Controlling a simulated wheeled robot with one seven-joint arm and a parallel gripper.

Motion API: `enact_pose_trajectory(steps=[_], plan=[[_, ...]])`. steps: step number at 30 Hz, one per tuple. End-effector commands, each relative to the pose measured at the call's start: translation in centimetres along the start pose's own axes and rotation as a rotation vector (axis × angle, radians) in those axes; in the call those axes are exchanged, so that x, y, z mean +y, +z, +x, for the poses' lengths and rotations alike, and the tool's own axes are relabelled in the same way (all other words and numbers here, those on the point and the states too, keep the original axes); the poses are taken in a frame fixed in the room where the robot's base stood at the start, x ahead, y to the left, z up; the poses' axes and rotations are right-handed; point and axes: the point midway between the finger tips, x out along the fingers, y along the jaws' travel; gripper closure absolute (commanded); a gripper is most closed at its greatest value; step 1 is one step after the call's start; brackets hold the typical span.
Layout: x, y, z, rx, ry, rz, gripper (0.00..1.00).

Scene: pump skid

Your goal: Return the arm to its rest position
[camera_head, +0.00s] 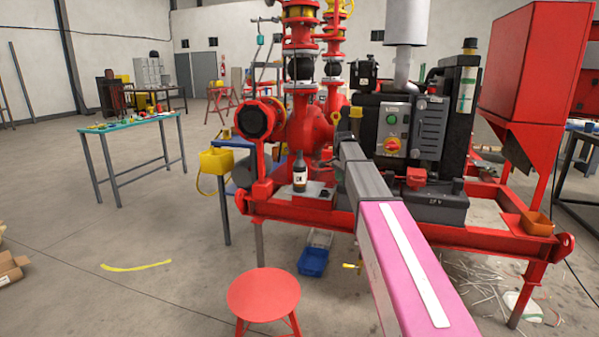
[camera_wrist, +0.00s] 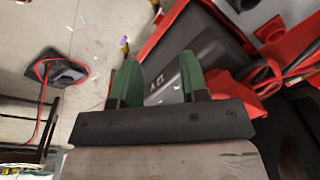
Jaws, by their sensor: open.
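My arm, pink and grey, reaches from the bottom right of the head view forward over the red pump skid (camera_head: 330,208). Its far end is near the dark bottle and the engine, and the fingers are not clear there. In the wrist view my gripper (camera_wrist: 161,72) has two green fingers spread apart with a clear gap. Nothing is held between them. Behind the fingers lies a dark grey box (camera_wrist: 205,45) with pale lettering, beside a red frame edge; whether a finger touches it I cannot tell.
A dark bottle (camera_head: 299,173) stands on the skid, left of my arm. The engine control box (camera_head: 392,130) is close on its right. A red hopper (camera_head: 535,70) stands further right. A red stool (camera_head: 263,295) is in front. Open floor lies at left.

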Motion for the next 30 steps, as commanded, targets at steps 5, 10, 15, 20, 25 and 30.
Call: enact_pose_trajectory(steps=[5,10,15,20,25,30], plan=[[8.2,4.4,7.6,-0.021,0.018,-0.224,0.59],[15.2,8.2,13.2,-0.041,0.028,-0.439,0.59],[22.6,12.2,17.6,-0.064,0.034,-0.652,0.59],[29.3,15.8,20.6,-0.086,0.035,-0.846,0.59],[34.4,18.5,22.2,-0.103,0.032,-1.003,0.59],[36.4,19.6,22.9,-0.111,0.029,-1.077,0.59]])
